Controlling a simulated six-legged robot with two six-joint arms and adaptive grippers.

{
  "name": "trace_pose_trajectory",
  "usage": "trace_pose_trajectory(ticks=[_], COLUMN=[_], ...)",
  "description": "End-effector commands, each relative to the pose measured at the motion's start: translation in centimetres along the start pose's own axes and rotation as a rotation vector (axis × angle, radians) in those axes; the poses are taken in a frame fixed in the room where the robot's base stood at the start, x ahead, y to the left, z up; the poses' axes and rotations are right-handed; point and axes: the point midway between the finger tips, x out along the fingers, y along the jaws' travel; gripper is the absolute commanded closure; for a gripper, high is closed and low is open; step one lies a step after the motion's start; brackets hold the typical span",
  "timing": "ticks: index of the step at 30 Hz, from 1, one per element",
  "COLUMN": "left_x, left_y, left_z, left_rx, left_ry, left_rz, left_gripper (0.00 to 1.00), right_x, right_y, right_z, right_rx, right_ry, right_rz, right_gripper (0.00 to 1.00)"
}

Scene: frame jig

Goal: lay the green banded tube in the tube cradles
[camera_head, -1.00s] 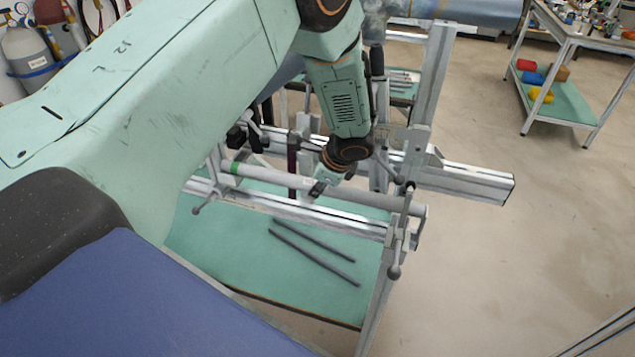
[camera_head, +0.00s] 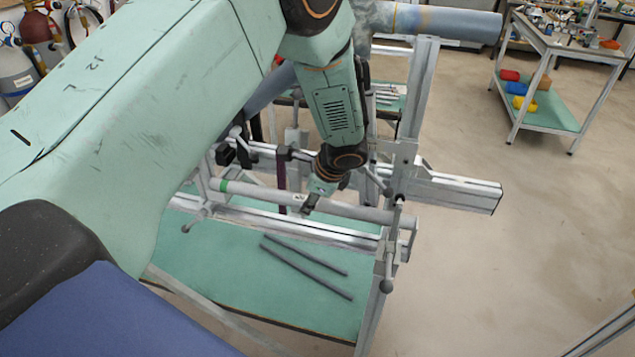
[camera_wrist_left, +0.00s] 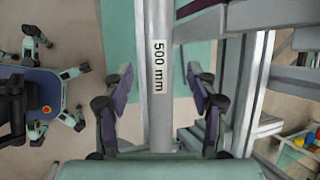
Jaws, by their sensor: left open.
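The grey tube (camera_head: 350,209) with a green band (camera_head: 222,186) near its left end lies lengthwise along the front of the metal frame jig. Its ends are at the holders with ball-ended handles at the left (camera_head: 203,212) and right (camera_head: 389,262); I cannot tell how fully it rests in the cradles. My left gripper (camera_head: 309,206) is at the middle of the tube. In the left wrist view the tube (camera_wrist_left: 158,115), with a "500 mm" label, runs between the spread fingers (camera_wrist_left: 160,95), with a gap on each side. My right gripper is not in view.
Two dark rods (camera_head: 305,268) lie on the green shelf (camera_head: 215,268) below the tube. An aluminium beam (camera_head: 455,190) juts out right of the upright post (camera_head: 420,85). A cart (camera_head: 545,110) with coloured items stands at the back right.

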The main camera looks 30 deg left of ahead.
Motion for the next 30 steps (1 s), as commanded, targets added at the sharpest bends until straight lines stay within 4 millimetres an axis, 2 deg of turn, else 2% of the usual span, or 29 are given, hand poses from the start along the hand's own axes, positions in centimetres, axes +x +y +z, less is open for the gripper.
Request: trace_pose_trajectory(ticks=[3,9,16,25,28,30], left_x=[-2.7,-6.7,-9.3,-9.4,-7.6,-5.2], left_y=[-0.2,-0.1,-0.1,0.2,2.0,4.3], left_z=[0.0,0.0,0.0,-0.1,-0.9,-2.0], left_rx=[0.000,0.001,0.001,-0.002,-0.027,-0.063], left_ry=[-0.001,-0.002,-0.002,0.003,0.029,0.064], left_rz=[-0.006,-0.005,-0.003,0.004,0.034,0.072], left_gripper=[0.42,0.42,0.42,0.42,0.42,0.42], right_x=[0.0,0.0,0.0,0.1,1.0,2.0], right_y=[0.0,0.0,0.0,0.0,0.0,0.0], right_z=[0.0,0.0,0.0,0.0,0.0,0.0], right_rx=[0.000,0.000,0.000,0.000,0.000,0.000], right_ry=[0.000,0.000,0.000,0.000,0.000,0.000], right_rz=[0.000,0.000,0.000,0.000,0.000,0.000], right_gripper=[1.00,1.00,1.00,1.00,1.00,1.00])
